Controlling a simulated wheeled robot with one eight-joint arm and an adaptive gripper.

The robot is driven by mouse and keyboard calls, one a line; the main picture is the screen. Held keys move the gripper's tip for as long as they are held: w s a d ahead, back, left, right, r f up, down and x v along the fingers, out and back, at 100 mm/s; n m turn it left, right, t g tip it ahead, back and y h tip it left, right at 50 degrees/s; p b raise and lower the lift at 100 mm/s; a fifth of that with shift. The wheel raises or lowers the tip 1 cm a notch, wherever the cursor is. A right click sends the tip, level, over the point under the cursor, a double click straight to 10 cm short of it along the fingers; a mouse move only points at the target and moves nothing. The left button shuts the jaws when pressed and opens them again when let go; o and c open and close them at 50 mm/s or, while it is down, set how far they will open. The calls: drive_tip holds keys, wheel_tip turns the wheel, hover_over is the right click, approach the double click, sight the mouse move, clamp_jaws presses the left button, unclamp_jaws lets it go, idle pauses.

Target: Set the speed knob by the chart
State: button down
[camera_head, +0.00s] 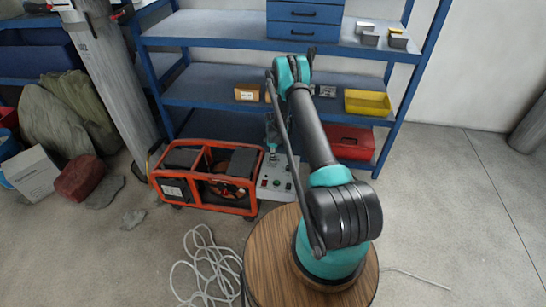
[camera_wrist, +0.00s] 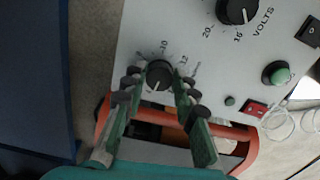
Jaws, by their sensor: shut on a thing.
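A black round knob (camera_wrist: 159,74) with a pale pointer line sits on the light grey control panel (camera_wrist: 165,25) in the wrist view. The marks 10 and 12 show beside it; its name label is not readable, so I cannot tell surely that it is the speed knob. My gripper (camera_wrist: 158,82) has its fingers on either side of this knob and is shut on it. In the head view my gripper (camera_head: 271,146) is small, over the grey panel (camera_head: 277,188). I see no readable chart.
The panel also carries a VOLTS knob (camera_wrist: 237,10), a green button (camera_wrist: 276,73), a red switch (camera_wrist: 255,107) and a black switch (camera_wrist: 309,31). An orange-framed machine (camera_head: 205,197) stands beside it. Blue shelves (camera_head: 220,86) rise behind; a loose cable (camera_head: 207,270) lies on the floor.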

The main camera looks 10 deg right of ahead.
drive_tip(key=m, duration=0.4)
drive_tip(key=shift+m, duration=0.3)
drive_tip(key=m, duration=0.3)
drive_tip(key=shift+s+m, duration=0.1)
drive_tip(key=shift+m, duration=0.2)
drive_tip(key=m, duration=0.4)
drive_tip(key=shift+a+m, duration=0.1)
drive_tip(key=shift+m, duration=0.2)
drive_tip(key=m, duration=0.3)
drive_tip(key=shift+m, duration=0.3)
drive_tip(key=m, duration=0.4)
drive_tip(key=shift+a+m, duration=0.1)
drive_tip(key=shift+m, duration=0.2)
drive_tip(key=m, duration=0.3)
drive_tip(key=shift+m, duration=0.3)
drive_tip(key=m, duration=0.4)
drive_tip(key=shift+m, duration=2)
